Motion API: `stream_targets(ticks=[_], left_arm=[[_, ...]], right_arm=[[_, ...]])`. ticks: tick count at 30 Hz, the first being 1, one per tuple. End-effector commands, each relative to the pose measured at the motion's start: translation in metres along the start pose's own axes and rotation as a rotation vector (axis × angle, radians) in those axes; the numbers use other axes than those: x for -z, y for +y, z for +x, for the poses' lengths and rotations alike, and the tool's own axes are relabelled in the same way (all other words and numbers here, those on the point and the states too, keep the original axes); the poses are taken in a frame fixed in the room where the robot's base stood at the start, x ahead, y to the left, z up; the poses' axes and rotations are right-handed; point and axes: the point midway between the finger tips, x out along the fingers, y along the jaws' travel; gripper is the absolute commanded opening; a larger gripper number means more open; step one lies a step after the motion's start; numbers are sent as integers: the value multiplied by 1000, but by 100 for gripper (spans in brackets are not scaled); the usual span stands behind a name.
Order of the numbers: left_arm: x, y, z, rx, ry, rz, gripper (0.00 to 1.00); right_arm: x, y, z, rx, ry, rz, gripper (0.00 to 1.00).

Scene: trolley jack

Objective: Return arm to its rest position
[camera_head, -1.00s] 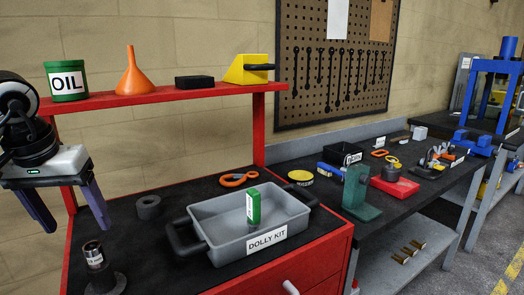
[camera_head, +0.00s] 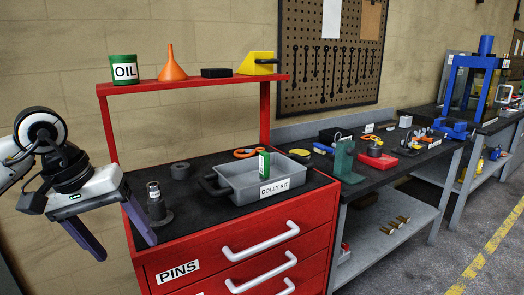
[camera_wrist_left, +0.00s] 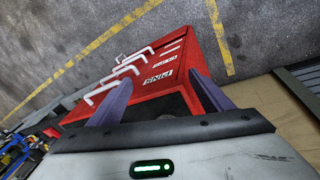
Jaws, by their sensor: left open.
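My left gripper (camera_head: 115,230) is at the left of the head view, open and empty, in front of the left side of the red cabinet (camera_head: 190,250). Its two purple fingers are spread apart and point down. In the left wrist view the open fingers (camera_wrist_left: 160,100) frame the red cabinet (camera_wrist_left: 180,75) with nothing between them. My right gripper does not show in either view.
A red shelf (camera_head: 190,82) is above. Floor at right is clear.

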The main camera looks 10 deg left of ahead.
Motion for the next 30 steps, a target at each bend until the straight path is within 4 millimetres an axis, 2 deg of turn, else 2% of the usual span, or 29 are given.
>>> stream_targets(ticks=[3,5,8,11,12,15,17,19,21,23,24,26,27,30], left_arm=[[-19,32,26,-114,-78,-58,73],[-31,52,39,-183,-132,-101,73],[-60,92,61,-325,-265,-217,73],[-103,147,79,-515,-503,-437,73],[-119,170,81,-595,-630,-564,73],[-143,215,73,-750,-971,-922,73],[-144,231,68,-808,-1191,-1162,73],[-136,238,68,-844,-1456,-1463,73],[-120,233,77,-845,-1729,-1778,73],[-106,218,95,-816,-1968,-2058,73],[-97,204,113,758,2059,2177,73],[-91,176,148,548,1833,1964,73],[-92,157,172,437,1695,1828,73],[-110,110,230,239,1398,1525,73]], right_arm=[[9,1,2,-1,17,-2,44],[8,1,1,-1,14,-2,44],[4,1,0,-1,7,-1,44],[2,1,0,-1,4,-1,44],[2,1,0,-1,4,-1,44],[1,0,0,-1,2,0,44],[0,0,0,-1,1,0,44],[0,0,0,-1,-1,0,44],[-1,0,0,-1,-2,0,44],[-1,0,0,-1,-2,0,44],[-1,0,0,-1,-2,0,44],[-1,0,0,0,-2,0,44],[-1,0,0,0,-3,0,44],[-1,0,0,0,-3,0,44]])
